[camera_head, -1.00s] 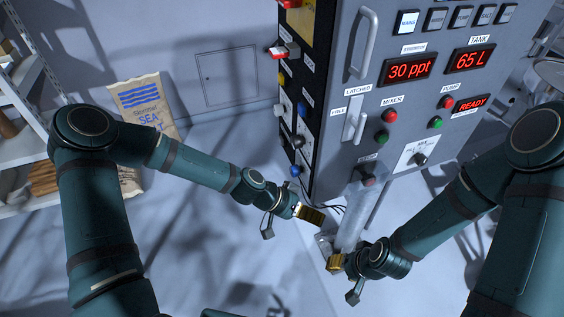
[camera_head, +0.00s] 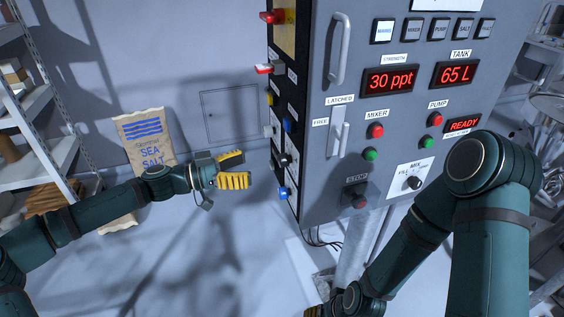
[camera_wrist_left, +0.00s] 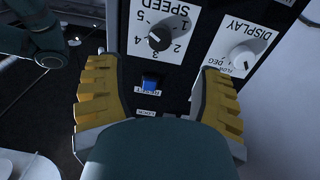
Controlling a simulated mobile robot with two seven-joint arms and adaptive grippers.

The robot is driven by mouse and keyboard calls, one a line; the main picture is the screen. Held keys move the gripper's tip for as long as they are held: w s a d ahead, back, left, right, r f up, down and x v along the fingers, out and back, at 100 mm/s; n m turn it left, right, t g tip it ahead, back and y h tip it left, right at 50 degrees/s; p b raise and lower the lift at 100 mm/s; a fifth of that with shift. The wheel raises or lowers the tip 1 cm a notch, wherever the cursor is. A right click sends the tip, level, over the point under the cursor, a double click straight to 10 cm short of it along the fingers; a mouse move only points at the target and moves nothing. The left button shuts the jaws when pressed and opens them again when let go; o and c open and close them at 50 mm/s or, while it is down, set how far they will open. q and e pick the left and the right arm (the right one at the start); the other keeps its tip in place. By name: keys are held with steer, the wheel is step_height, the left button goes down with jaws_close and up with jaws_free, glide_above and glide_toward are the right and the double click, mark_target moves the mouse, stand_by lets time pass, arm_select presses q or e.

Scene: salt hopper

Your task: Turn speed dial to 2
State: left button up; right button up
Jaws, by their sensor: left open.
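The speed dial (camera_wrist_left: 160,38) is a black knob on a white plate marked SPEED with numbers, at the top middle of the left wrist view. A light mark shows on the knob, but I cannot read its setting surely. In the head view the dial (camera_head: 285,160) sits on the cabinet's black side panel. My left gripper (camera_head: 240,169) is open and empty, apart from the panel and to its left. In the left wrist view its jaws (camera_wrist_left: 158,72) frame the blue reset button (camera_wrist_left: 151,82). My right gripper (camera_head: 312,311) is mostly cut off at the bottom edge.
The white display dial (camera_wrist_left: 241,58) is right of the speed dial in the left wrist view. A sea salt bag (camera_head: 143,138) and shelves (camera_head: 52,150) stand at left. Floor left of the cabinet is open.

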mark_target(279, 161)
arm_select(q)
steer(key=x, duration=1)
steer(key=shift+d+f+b, duration=0.1)
steer(key=shift+d+b, duration=0.05)
steer(key=shift+b, duration=0.15)
jaws_close()
